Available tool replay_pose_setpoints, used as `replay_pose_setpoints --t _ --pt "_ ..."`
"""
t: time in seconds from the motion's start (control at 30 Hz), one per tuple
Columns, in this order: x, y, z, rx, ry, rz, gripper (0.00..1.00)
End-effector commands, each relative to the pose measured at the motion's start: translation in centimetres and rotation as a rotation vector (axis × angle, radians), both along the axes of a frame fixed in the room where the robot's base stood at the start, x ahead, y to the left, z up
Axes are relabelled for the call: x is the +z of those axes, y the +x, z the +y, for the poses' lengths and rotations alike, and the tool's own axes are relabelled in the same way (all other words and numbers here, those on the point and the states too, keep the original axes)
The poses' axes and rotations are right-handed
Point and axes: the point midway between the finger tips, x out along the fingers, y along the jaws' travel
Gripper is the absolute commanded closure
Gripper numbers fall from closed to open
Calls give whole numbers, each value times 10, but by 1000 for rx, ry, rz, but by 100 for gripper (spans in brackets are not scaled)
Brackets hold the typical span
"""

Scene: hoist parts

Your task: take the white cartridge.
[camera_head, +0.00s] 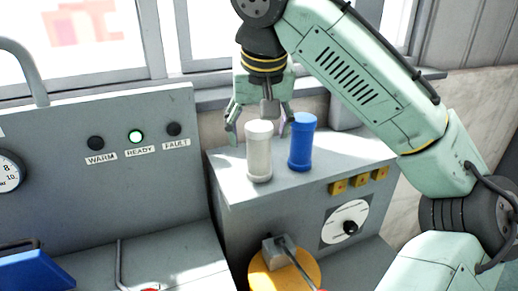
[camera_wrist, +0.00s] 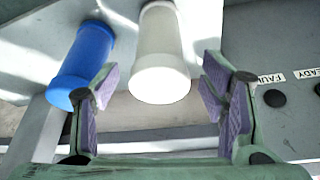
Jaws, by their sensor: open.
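The white cartridge (camera_head: 259,152) stands upright on top of a grey cabinet (camera_head: 228,186), near its left edge. A blue cartridge (camera_head: 302,142) stands upright just right of it. My gripper (camera_head: 258,128) is open and empty, pointing down behind the white cartridge, whose body hides part of the jaws in the head view. In the wrist view the white cartridge (camera_wrist: 160,60) is ahead of my open gripper (camera_wrist: 160,88), roughly midway between the finger lines. The blue cartridge (camera_wrist: 84,62) is there to the left, close to the left finger. I see no contact with the white cartridge.
A grey panel (camera_head: 105,189) with WARM, READY and FAULT lamps stands left of the cabinet; the READY lamp (camera_head: 136,137) is lit green. A window sill and wall are behind.

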Motion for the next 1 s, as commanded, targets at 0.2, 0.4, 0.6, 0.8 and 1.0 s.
replay_pose_setpoints --t 0.2,0.4,0.6,0.8,1.0 --pt "-27 11 1 -1 1 3 34" --pt "-38 15 2 -2 1 1 34" --pt "-38 15 1 -2 1 1 38" --pt "-38 15 1 -2 1 1 51" --pt "-38 15 1 -2 1 1 64"
